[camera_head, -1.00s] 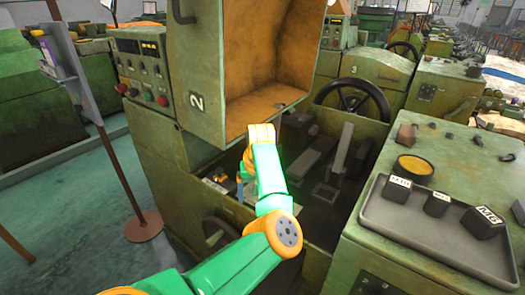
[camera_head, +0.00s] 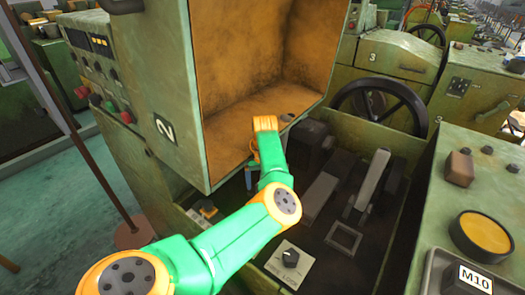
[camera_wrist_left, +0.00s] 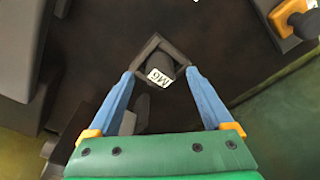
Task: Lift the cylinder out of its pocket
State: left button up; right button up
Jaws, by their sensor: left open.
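The cylinder (camera_wrist_left: 162,61) is dark grey with a white label that seems to read M6. In the left wrist view it sits inside a square-framed pocket (camera_wrist_left: 147,49) on a dark surface. My left gripper (camera_wrist_left: 159,73) is open, its two blue fingers on either side of the pocket in that view. I cannot tell how far above it the fingertips are. In the head view my left arm reaches into the machine, and only a bit of blue finger (camera_head: 249,178) shows beside it. The cylinder is not clearly seen there. My right gripper is not in view.
The raised orange-lined hood (camera_head: 250,75) of machine 2 stands close beside my arm. A black handwheel (camera_head: 380,108), grey levers (camera_head: 372,180) and an empty-looking square frame (camera_head: 343,238) lie to the right. A block marked M10 (camera_head: 468,279) is at lower right. A knob (camera_head: 291,258) sits in front.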

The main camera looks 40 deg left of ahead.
pick_arm(q)
jog(key=shift+w+a+f, duration=0.15)
jog(key=shift+f, duration=0.3)
jog(key=shift+w+a+f, duration=0.15)
jog(key=shift+f, duration=0.25)
jog(key=shift+s+d+r, duration=0.1)
jog(key=shift+r, duration=0.05)
jog(key=c, duration=0.6)
grip_shut()
